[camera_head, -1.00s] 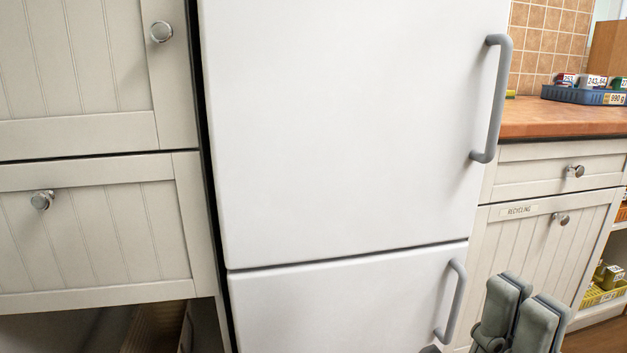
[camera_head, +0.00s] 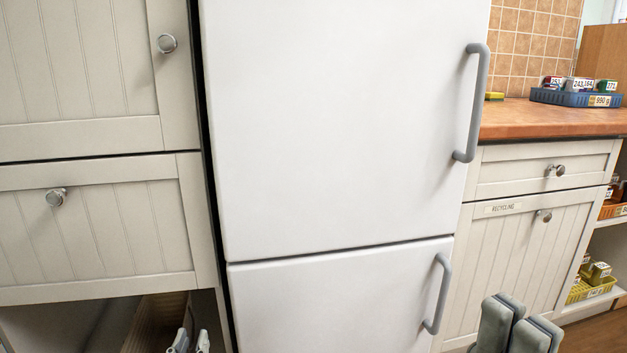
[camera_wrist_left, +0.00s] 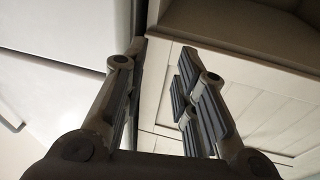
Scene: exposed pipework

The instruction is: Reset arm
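My left gripper (camera_head: 191,342) shows only its fingertips at the bottom edge of the head view, in front of the dark opening under the left cabinet. In the left wrist view its fingers (camera_wrist_left: 160,95) stand apart with nothing between them. My right gripper (camera_head: 515,326) is at the bottom right of the head view, in front of the fridge's lower right edge and the recycling cabinet. Two of its grey fingers show side by side; the rest is cut off, so its opening is unclear. No held object shows there.
A white fridge (camera_head: 330,130) with grey handles (camera_head: 474,102) fills the middle. Cream cabinets (camera_head: 90,225) with round knobs stand at left. At right are a wooden counter (camera_head: 550,120), a blue crate (camera_head: 575,98), a recycling cabinet (camera_head: 525,260) and a yellow basket (camera_head: 590,290).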

